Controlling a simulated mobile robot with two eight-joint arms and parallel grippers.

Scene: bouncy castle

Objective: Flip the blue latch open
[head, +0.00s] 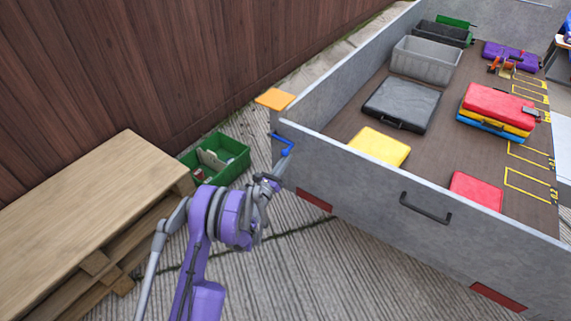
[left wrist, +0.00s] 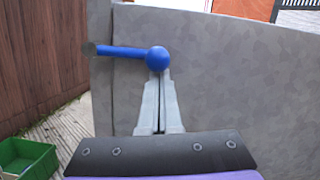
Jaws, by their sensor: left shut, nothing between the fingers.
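The blue latch (head: 282,140) is at the left corner of the grey trailer's near panel. In the left wrist view the latch (left wrist: 125,52) is a horizontal blue bar, with a round blue knob at its right end and a grey pivot at its left end. My left gripper (head: 283,160) is just below the latch. In the left wrist view its fingers (left wrist: 160,80) are shut and empty, with the tips at the underside of the knob. I cannot tell whether they touch it. My right gripper is not in view.
The grey trailer panel (head: 365,185) has a dark handle (head: 425,208). Inside lie a yellow case (head: 379,147), a red case (head: 476,190) and a black case (head: 401,103). A green crate (head: 231,159) and a wooden pallet (head: 90,185) stand left, near the wooden fence.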

